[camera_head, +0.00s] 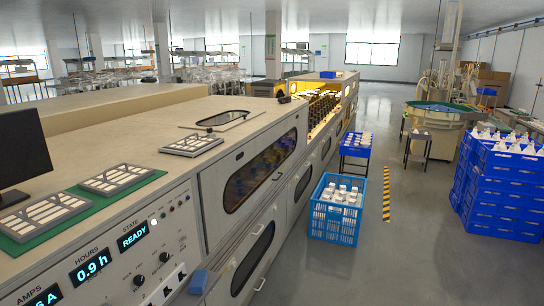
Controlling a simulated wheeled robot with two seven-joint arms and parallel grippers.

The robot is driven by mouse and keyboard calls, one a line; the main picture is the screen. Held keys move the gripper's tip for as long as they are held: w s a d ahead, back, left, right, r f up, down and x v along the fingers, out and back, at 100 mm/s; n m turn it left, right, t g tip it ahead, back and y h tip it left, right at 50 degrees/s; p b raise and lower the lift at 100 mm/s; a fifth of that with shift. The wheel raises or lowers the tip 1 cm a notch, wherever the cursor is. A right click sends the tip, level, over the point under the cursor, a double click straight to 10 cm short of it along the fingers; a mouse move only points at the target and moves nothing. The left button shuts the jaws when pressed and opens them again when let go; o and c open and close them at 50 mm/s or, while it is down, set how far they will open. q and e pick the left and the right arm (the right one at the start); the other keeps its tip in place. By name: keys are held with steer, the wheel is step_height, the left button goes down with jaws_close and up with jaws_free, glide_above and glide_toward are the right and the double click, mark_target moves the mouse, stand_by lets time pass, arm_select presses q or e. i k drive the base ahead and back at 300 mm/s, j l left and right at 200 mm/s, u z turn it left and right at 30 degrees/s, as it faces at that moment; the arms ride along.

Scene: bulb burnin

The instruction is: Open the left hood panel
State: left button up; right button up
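A long beige machine (130,130) runs from the lower left toward the back. Its nearer upper front panel (208,205) has a large dark rounded window (262,172) and appears shut; amber shapes show faintly behind the glass. A handle (277,176) shows near the window's lower right. Farther right, a lit section (322,106) stands uncovered, with rows of dark bulb holders or bulbs inside. A framed panel with a dark rounded window (222,120) lies on the top surface. Neither of my grippers can be made out in this view.
A control panel (125,255) with lit displays is at lower left. Vent grilles (192,144) and a monitor (22,150) sit on top. A blue crate (333,222) of white items stands beside the machine; stacked blue crates (500,190) are at right. The grey floor between (410,255) is clear.

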mark_target(213, 180)
steer(key=i+l+u, duration=0.1)
steer(key=i, duration=0.35)
steer(key=i+l+u, duration=0.1)
steer(key=i+l, duration=0.15)
steer(key=i, duration=0.15)
steer(key=i+l+u, duration=0.15)
steer(key=i, duration=0.3)
